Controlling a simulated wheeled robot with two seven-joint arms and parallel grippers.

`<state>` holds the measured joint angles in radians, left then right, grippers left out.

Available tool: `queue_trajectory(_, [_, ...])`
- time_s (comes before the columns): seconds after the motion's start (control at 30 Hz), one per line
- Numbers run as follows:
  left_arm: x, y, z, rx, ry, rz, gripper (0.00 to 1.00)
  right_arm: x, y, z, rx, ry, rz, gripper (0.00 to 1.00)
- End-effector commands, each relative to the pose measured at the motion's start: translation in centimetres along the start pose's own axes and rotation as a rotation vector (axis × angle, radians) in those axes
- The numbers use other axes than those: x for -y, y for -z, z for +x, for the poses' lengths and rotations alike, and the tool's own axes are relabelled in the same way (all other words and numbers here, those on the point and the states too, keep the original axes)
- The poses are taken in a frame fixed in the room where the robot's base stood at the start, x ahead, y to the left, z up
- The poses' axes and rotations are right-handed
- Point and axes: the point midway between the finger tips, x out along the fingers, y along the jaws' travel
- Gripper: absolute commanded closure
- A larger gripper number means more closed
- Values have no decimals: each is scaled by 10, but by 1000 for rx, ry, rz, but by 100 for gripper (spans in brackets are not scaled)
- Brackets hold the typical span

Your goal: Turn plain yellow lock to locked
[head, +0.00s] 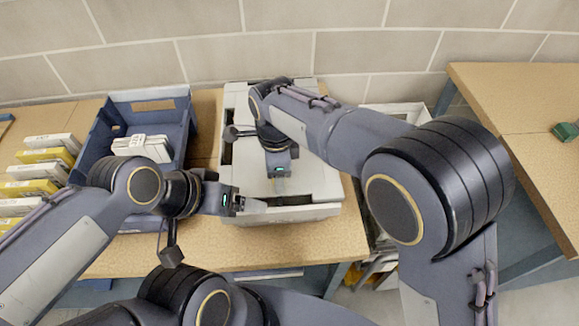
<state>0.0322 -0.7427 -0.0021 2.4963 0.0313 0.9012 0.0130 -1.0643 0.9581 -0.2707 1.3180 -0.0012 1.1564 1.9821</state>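A pale grey-white case (322,180) stands on the wooden bench, with both my grippers at it. My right gripper (279,185) points down over the middle of the case's top. A small pale yellowish patch shows at its fingertips, and I cannot tell whether this is the yellow lock or part of the gripper. My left gripper (256,205) is low at the case's front left edge, pointing right. The fingers of both are too small to show whether they are open or shut. No yellow lock shows clearly; my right arm hides much of the case's top.
A blue bin (150,97) with white packs stands left of the case. Yellow and white boxes (43,156) lie at the far left. The bench (300,245) is clear in front of the case. Another wooden bench (520,110) with a green object (565,131) is at right. A block wall is behind.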

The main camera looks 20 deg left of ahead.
Motion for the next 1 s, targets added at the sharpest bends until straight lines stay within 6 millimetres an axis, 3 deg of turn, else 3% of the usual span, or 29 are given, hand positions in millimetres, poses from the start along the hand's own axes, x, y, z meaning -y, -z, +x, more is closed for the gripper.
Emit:
queue_trajectory(0.6, [-1,1,-2,0,0,0,20,0,-8,0,1,1,19,87])
queue_trajectory(0.63, [-1,1,-2,0,0,0,20,0,-8,0,1,1,19,42])
queue_trajectory(0.77, [-1,1,-2,0,0,0,20,0,-8,0,1,1,18,25])
queue_trajectory(1.0, [-1,1,-2,0,0,0,20,0,-8,0,0,0,18,24])
